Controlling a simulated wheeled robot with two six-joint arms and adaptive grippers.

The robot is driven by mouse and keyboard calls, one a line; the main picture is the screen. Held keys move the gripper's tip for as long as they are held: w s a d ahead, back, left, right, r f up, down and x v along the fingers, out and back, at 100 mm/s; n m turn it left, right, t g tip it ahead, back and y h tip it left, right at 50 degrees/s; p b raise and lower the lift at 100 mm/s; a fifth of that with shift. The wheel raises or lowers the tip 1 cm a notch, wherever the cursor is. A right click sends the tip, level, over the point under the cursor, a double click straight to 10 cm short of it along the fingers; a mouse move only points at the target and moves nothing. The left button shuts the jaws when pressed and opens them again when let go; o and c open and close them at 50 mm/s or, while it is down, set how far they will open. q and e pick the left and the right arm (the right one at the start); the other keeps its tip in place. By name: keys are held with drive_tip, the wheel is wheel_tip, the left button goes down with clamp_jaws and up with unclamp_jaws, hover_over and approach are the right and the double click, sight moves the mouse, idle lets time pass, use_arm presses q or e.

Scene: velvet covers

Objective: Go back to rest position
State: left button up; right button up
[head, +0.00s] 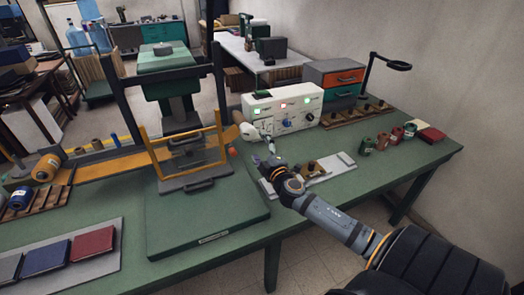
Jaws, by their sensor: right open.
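My right arm comes in from the lower right. My right gripper (264,152) is open, above the green table (335,195), just right of the black and yellow press frame (186,150) and in front of the white control box (282,109). The gripper is small in the view, and I make out nothing held in it. A pale rounded part (250,133) shows just behind it; I cannot tell whether they touch. My left gripper is not in view.
A pale tray (318,168) with small spools lies beneath my right arm. Several spools (382,141) and a red book (431,134) stand at the right. Covers lie on a grey board (105,263) at lower left. The table's right front is clear.

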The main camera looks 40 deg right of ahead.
drive_tip(key=shift+v, duration=0.9)
